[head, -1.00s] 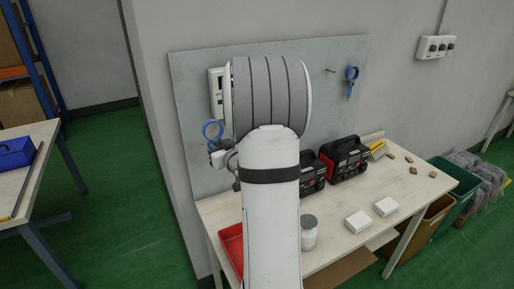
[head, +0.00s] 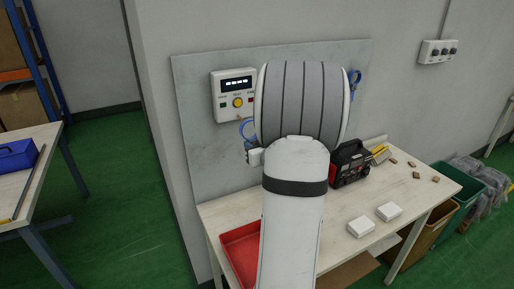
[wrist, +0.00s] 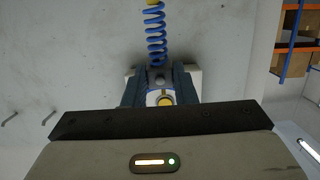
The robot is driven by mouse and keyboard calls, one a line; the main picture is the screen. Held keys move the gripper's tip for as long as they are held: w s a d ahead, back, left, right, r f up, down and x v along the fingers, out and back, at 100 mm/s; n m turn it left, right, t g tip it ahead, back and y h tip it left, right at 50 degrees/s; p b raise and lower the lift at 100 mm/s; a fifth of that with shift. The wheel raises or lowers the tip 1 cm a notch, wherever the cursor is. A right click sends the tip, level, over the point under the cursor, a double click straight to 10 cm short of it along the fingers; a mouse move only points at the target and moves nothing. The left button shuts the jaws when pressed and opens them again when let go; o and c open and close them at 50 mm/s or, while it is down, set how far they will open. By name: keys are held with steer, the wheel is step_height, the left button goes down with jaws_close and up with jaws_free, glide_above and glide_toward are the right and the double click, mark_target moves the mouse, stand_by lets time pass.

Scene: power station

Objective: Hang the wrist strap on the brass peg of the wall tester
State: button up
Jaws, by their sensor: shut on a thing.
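The wall tester (head: 234,95) is a pale box with a lit display and a yellow button, fixed to the grey wall board. My gripper (wrist: 159,88) is shut on the blue wrist strap. The strap's loop (head: 245,128) shows just below the tester's lower right in the head view, left of my arm. Its coiled blue cord (wrist: 155,38) runs away from the jaws in the wrist view. A pale box, seemingly the tester, lies behind the jaws there. I cannot clearly make out the brass peg. My arm hides most of the gripper in the head view.
Another blue strap (head: 355,82) hangs on the board at right. The workbench (head: 335,240) below holds a red tray (head: 238,254), a black and red device (head: 350,165) and small white boxes (head: 360,227). Empty hooks (wrist: 48,117) show on the board in the wrist view.

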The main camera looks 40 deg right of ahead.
steer(key=x, duration=0.7)
steer(key=shift+b, duration=0.45)
steer(key=shift+w+f, duration=0.1)
steer(key=shift+w, duration=0.05)
stand_by(0.7)
steer(key=o, duration=1)
steer(key=shift+o, duration=0.2)
steer(key=b+v, duration=0.1)
steer(key=v, duration=0.7)
